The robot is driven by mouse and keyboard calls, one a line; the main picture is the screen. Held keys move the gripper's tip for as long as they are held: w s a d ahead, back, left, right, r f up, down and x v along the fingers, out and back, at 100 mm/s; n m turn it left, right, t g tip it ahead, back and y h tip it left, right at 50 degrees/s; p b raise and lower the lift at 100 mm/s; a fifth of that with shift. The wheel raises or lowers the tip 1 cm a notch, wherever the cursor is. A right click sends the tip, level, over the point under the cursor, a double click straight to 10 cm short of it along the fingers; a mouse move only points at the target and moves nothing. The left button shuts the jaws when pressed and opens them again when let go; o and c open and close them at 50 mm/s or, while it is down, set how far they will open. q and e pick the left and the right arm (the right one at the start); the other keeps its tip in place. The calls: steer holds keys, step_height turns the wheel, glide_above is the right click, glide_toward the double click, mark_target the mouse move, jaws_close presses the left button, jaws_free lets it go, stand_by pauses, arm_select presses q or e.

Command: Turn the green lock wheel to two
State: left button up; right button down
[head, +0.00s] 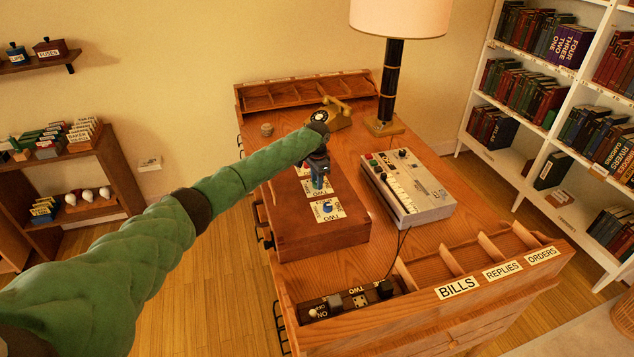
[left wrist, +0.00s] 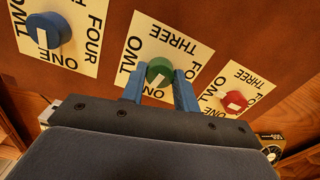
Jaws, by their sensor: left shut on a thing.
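The green lock wheel (left wrist: 159,72) is in the middle of a row of three wheels in the left wrist view. Its white mark is on the lower side, toward the word ONE on its card (left wrist: 180,40). My left gripper (left wrist: 160,92) is shut on the wheel, with a blue finger on each side. In the head view my left gripper (head: 318,184) points down onto the brown lock box (head: 325,240) and hides the green wheel. A blue wheel (left wrist: 48,30) and a red wheel (left wrist: 234,101) sit on either side. My right gripper is not in view.
The box stands on a wooden desk (head: 460,225). A grey device (head: 420,200) with keys and knobs is right of it. A lamp (head: 390,95) and a brass telephone (head: 335,115) stand behind. A slotted organizer (head: 480,280) lines the front edge.

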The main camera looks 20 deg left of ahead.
arm_select(q)
steer(key=m+b, duration=0.2)
steer(key=m, duration=0.4)
steer(key=shift+b, duration=0.35)
steer(key=m+b, duration=0.1)
steer(key=m, duration=0.4)
steer(key=shift+b, duration=0.3)
steer(key=shift+r+m+b, duration=0.1)
steer(key=shift+m+b, duration=0.6)
steer(key=shift+m, duration=1.6)
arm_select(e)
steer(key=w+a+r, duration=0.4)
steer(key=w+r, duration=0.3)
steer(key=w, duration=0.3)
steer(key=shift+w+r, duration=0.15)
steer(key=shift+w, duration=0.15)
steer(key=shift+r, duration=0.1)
arm_select(q)
steer(key=o, duration=1)
